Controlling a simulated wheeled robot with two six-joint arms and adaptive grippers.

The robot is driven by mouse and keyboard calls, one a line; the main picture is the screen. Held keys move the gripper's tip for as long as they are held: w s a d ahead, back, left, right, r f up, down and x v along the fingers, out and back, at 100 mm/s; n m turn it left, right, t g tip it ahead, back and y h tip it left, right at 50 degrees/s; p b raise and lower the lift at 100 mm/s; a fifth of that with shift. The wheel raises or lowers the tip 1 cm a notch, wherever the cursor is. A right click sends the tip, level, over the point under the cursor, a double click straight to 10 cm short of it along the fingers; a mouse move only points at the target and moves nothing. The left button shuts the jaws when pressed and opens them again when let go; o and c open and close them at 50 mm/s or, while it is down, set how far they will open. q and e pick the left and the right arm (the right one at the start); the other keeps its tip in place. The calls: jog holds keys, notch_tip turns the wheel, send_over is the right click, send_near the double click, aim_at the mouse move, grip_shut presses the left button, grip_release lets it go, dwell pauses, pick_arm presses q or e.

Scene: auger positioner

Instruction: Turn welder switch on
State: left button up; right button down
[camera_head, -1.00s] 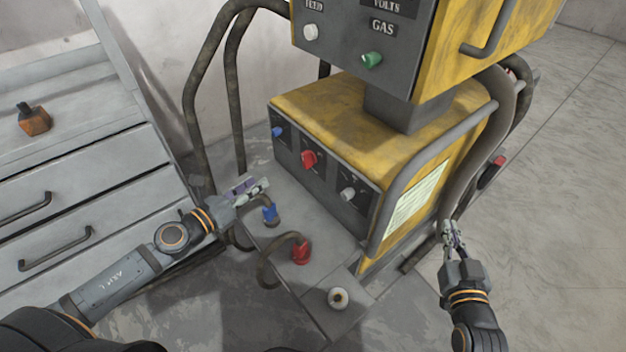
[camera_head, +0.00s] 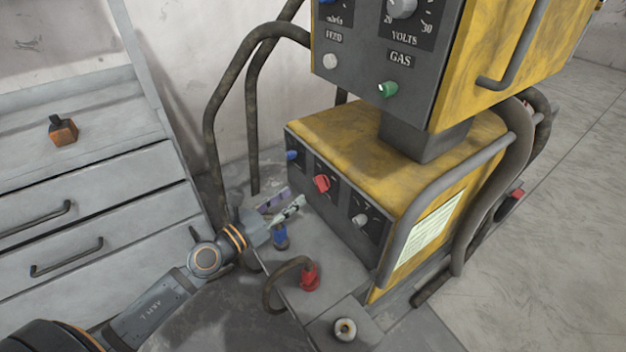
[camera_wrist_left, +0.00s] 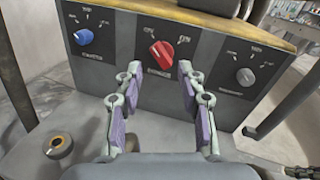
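The welder's lower yellow unit (camera_head: 440,165) has a dark front panel with a red switch knob (camera_head: 321,183) between a blue knob (camera_head: 292,155) and a grey knob (camera_head: 360,220). In the left wrist view the red knob (camera_wrist_left: 161,54) is just beyond and between my fingertips, its pointer tilted up and left between two labelled marks. My left gripper (camera_head: 285,206) is open and empty in front of the panel, fingers pointing at it. In the wrist view its two purple-padded fingers are spread apart. They appear clear of the knob. My right gripper is out of view.
Below the panel, a blue plug (camera_head: 280,238) and a red plug (camera_head: 309,278) with a cable stand on the grey base. A grey drawer cabinet (camera_head: 90,210) is at left. The upper unit (camera_head: 400,70) overhangs behind.

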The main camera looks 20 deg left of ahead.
aim_at(319, 179)
pick_arm(q)
jog(key=x, duration=0.8)
jog(key=shift+w+d+f, duration=0.1)
jog(key=shift+w+d, duration=0.05)
jog(key=shift+d, duration=0.1)
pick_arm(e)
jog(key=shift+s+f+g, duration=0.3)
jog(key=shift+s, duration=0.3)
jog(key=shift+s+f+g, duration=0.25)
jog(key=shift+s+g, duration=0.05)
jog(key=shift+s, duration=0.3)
